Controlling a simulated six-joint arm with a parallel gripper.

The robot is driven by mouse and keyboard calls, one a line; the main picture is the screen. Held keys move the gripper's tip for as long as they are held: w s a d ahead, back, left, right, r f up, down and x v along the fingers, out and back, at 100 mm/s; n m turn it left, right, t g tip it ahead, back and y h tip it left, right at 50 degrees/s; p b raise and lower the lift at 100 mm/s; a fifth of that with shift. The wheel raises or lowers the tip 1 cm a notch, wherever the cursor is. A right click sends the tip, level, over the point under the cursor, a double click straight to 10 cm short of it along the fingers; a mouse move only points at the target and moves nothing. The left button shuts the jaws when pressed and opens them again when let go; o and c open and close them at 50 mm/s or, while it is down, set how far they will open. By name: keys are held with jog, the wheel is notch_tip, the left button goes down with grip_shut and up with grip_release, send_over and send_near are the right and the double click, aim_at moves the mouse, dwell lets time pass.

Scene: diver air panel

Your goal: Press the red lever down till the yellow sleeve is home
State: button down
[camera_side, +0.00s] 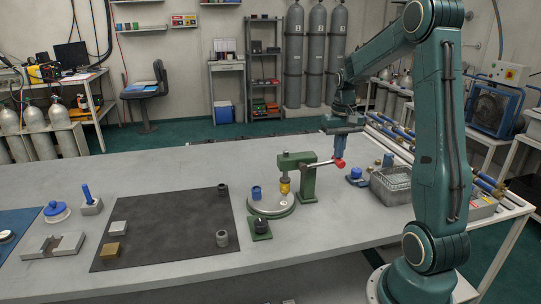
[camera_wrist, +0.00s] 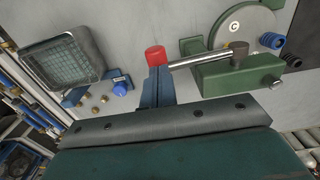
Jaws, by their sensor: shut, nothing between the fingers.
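The red lever knob (camera_side: 340,163) sits at the end of a thin metal rod on a green press (camera_side: 301,176). The rod runs nearly level. The yellow sleeve (camera_side: 285,187) is under the press's head, above a round grey base plate (camera_side: 271,205); whether it is seated cannot be told. My gripper (camera_side: 339,153) is shut and empty, fingers pointing down, right above the red knob. Whether they touch cannot be told. In the wrist view, the red knob (camera_wrist: 155,56) shows just beyond the blue fingertips (camera_wrist: 157,72); the sleeve cannot be made out.
A wire basket (camera_side: 391,185) and a blue-knobbed part (camera_side: 356,176) stand right of the press. A blue fitting (camera_side: 256,193) is on the base plate, and a black-knobbed green block (camera_side: 261,228) is in front. A dark mat (camera_side: 165,232) with small parts lies left.

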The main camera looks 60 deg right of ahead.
aim_at(337, 161)
jog(key=shift+w+a+f, duration=0.1)
jog(key=shift+a+f, duration=0.1)
jog(key=shift+f, duration=1.75)
dwell(1.1)
jog(key=shift+r, duration=0.2)
notch_tip(337, 161, up, 12)
dwell(2.6)
jog(key=shift+f, duration=0.1)
jog(key=a+r+n+t+h, duration=0.1)
jog(key=a+r+n, duration=0.1)
jog(key=a, duration=0.7)
jog(key=a+r+n+t, duration=0.1)
jog(key=a+r+n, duration=0.1)
jog(key=a, duration=0.6)
jog(key=s+a+f+n+t, duration=0.1)
jog(key=s+a+n, duration=0.1)
jog(key=s+a, duration=0.2)
jog(key=s+a+f+n+t+y, duration=0.1)
jog(key=s+a+n+t, duration=0.1)
jog(key=s+a, duration=0.3)
jog(key=a+n, duration=0.1)
jog(key=a, duration=0.2)
jog(key=shift+s+a+f+t, duration=0.2)
jog(key=shift+s+f+t, duration=0.1)
jog(key=shift+f, duration=0.05)
